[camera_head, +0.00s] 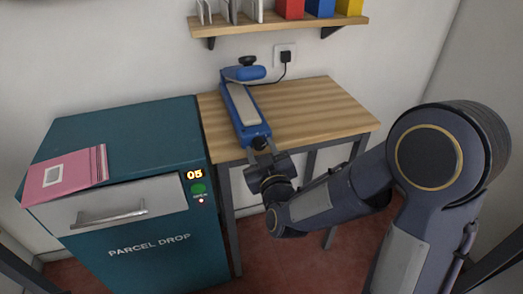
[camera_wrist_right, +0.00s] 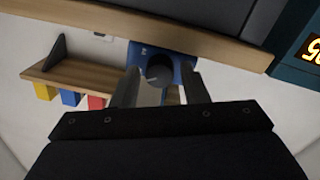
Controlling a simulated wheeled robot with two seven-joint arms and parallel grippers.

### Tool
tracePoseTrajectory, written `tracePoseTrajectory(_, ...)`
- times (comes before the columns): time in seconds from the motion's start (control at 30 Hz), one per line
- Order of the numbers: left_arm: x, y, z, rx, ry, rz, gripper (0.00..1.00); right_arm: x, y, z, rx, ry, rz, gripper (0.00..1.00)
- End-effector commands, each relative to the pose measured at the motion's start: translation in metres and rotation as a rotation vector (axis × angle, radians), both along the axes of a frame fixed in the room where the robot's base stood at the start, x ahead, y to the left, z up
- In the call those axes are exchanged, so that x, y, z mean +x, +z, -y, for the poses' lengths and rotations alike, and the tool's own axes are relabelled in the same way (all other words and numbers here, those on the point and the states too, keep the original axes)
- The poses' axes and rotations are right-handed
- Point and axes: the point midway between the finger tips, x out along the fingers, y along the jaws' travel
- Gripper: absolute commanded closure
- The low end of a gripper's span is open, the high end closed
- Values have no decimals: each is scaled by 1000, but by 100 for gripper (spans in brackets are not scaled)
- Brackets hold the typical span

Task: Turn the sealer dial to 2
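The blue sealer (camera_head: 241,106) lies on the wooden table, its front end toward me at the table's front edge. Its dark round dial (camera_head: 259,142) is on that front end. In the right wrist view the dial (camera_wrist_right: 160,73) sits on the blue front face (camera_wrist_right: 178,58), between my fingers. My right gripper (camera_head: 262,152) is at the dial, its fingers apart on either side of it; the wrist view shows the right gripper (camera_wrist_right: 158,90) with a gap around the dial. The dial's setting is too small to read. My left gripper is not in view.
The wooden table (camera_head: 310,105) is clear right of the sealer. A teal parcel drop box (camera_head: 140,215) with pink envelopes (camera_head: 65,175) on top stands at the left. A wall shelf (camera_head: 270,24) with coloured boxes hangs above; a plug and socket (camera_head: 285,55) are behind the sealer.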

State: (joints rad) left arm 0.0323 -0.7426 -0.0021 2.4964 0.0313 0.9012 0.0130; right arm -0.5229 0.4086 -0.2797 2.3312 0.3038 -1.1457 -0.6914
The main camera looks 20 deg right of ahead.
Motion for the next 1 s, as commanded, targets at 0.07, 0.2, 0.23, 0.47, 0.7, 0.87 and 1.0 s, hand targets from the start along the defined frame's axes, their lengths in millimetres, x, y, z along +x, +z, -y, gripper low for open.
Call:
tracePoseTrajectory(0.07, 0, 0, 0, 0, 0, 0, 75, 0, 0, 0, 0, 0, 0, 70)
tracePoseTrajectory(0.2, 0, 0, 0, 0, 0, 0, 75, 0, 0, 0, 0, 0, 0, 88)
tracePoseTrajectory(0.23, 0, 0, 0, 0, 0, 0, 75, 0, 0, 0, 0, 0, 0, 92)
tracePoseTrajectory(0.47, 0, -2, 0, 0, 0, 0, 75, 0, 0, 0, 14, 0, 0, 95)
tracePoseTrajectory(0.7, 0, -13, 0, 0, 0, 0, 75, 0, -2, 0, 108, -1, -1, 95)
tracePoseTrajectory(0.87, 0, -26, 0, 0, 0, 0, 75, 0, -3, 1, 229, -1, -3, 95)
tracePoseTrajectory(1.0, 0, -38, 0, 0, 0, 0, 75, 0, -3, 0, 357, 0, -8, 95)
